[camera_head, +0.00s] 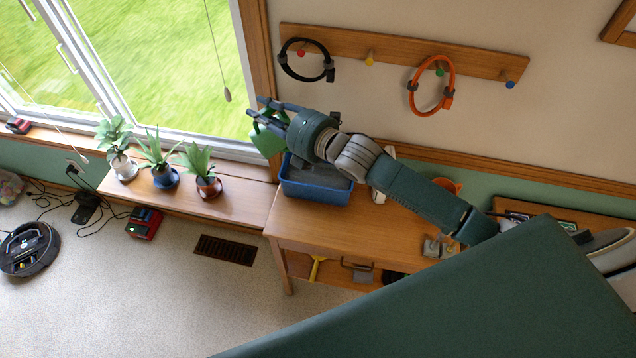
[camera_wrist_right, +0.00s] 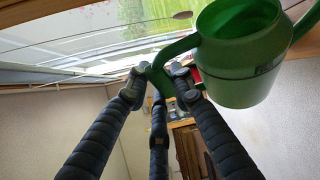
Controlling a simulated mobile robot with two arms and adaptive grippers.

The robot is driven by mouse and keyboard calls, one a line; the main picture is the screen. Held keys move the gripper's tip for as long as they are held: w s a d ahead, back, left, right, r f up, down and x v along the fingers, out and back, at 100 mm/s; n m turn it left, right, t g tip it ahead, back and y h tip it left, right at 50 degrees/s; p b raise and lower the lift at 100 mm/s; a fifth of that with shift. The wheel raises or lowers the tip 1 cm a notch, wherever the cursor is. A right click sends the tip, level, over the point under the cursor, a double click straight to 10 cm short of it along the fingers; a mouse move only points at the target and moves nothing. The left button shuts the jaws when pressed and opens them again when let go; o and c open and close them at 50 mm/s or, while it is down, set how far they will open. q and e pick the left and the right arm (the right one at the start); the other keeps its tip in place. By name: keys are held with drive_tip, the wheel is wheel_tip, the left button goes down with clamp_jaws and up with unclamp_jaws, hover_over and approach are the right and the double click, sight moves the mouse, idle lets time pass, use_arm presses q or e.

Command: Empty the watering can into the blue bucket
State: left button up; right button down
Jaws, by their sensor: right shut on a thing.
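A green watering can (camera_head: 268,142) hangs in my right gripper (camera_head: 268,112), at the window's right edge. It is partly hidden behind the gripper. In the right wrist view the can (camera_wrist_right: 240,60) is large at the upper right, and my right gripper (camera_wrist_right: 163,77) is shut on its curved green handle. The can's contents cannot be seen. A blue open-topped tub (camera_head: 316,190), the only blue bucket-like container, stands on the wooden table's left end. The gripper and can show above and left of it, partly overlapping it in the picture. My left gripper is not in view.
Three potted plants (camera_head: 158,165) stand on the low bench left of the wooden table (camera_head: 340,228). A peg rail (camera_head: 385,53) with a black and an orange ring is on the wall. A white object (camera_head: 383,178) and an orange object (camera_head: 447,186) lie right of the tub.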

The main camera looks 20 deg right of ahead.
drive_tip(key=shift+d+r, duration=0.15)
drive_tip(key=shift+d, duration=0.05)
drive_tip(key=shift+w+d+r+m, duration=0.1)
drive_tip(key=shift+d+r+m, duration=0.3)
drive_tip(key=shift+d, duration=0.15)
idle(0.3)
drive_tip(key=shift+d+r+y, duration=0.25)
drive_tip(key=shift+d+y, duration=0.05)
drive_tip(key=shift+d, duration=0.3)
drive_tip(key=shift+d+m, duration=0.1)
drive_tip(key=shift+m, duration=0.2)
drive_tip(key=shift+r, duration=0.1)
drive_tip(key=shift+w+d+r+m+t, duration=0.1)
drive_tip(key=shift+d+r+m+t, duration=0.05)
drive_tip(key=shift+d, duration=0.25)
drive_tip(key=shift+w+d+r+m+t, duration=0.1)
drive_tip(key=shift+d+m+t, duration=0.05)
drive_tip(key=shift+d, duration=0.2)
